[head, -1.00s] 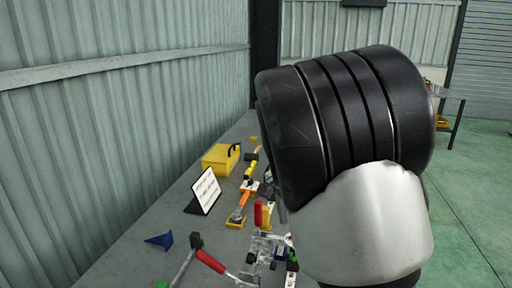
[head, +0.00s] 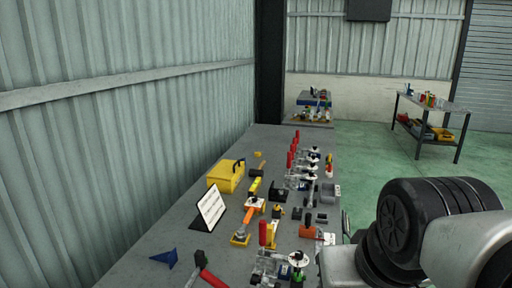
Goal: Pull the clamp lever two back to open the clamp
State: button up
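Several metal toggle clamps stand along the right side of the grey bench. A red lever with a black tip (head: 211,277) lies slanted at the bottom edge, partly cut off. I cannot tell which lever is number two. My arm is at the lower right, beside the bench. My gripper's fingers do not show.
The bench (head: 140,262) carries a yellow toolbox (head: 226,175), a tilted white sign (head: 210,206), a blue funnel-like piece (head: 166,258) and hand tools. A corrugated wall borders its left side. A side table (head: 432,103) stands beyond open green floor.

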aim_at(263, 224)
jog(key=j+z, duration=0.1)
jog(key=j, duration=0.25)
jog(key=i+j+z, duration=0.2)
jog(key=j, duration=0.35)
jog(key=j+z, duration=0.2)
jog(key=j, duration=0.4)
jog(key=k, duration=0.05)
